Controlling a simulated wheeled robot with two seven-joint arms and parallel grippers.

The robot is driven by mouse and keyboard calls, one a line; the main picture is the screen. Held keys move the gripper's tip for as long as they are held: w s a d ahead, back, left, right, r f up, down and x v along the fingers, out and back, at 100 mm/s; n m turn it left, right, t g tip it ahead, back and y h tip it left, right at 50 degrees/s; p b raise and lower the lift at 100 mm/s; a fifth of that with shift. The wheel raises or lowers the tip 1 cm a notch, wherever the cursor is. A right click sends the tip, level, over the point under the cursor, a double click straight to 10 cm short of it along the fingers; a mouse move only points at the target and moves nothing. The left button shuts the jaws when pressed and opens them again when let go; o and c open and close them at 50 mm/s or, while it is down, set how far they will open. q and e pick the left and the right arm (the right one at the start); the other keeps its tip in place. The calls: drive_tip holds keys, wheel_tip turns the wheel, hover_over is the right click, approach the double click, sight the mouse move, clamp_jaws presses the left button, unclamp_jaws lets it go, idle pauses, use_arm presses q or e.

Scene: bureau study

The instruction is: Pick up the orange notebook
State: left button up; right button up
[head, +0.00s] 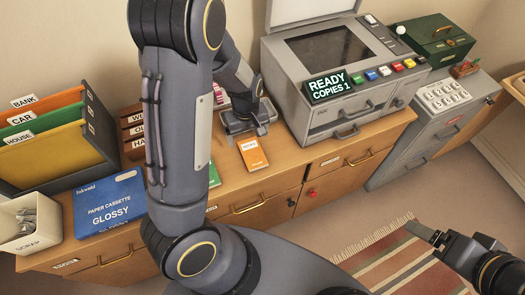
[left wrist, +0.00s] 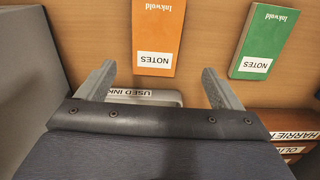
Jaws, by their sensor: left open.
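In the left wrist view the notebook (left wrist: 158,25), with a white NOTES label, is at the top middle, beyond the fingertips. My left gripper (head: 250,130) is open and empty beside the notebook's far end. Its two fingers (left wrist: 160,75) are spread apart in the left wrist view, with the notebook roughly centred between their lines. My right gripper (head: 424,234) is at the lower right, away from the desk and notebook; its jaw gap is unclear.
A green notebook (left wrist: 264,40) lies near the orange one. A grey USED INK holder (left wrist: 145,96) sits between my left fingers in the wrist view. The copier (head: 330,75) stands behind to the right. A blue paper box (head: 110,205) and folder rack (head: 75,150) stand left.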

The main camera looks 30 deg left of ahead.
sight(252, 152)
use_arm(q)
drive_tip(key=f, duration=0.4)
drive_tip(key=d+f, duration=0.1)
drive_tip(key=f, duration=0.2)
drive_tip(key=shift+c, duration=0.5)
drive_tip(key=c, duration=1)
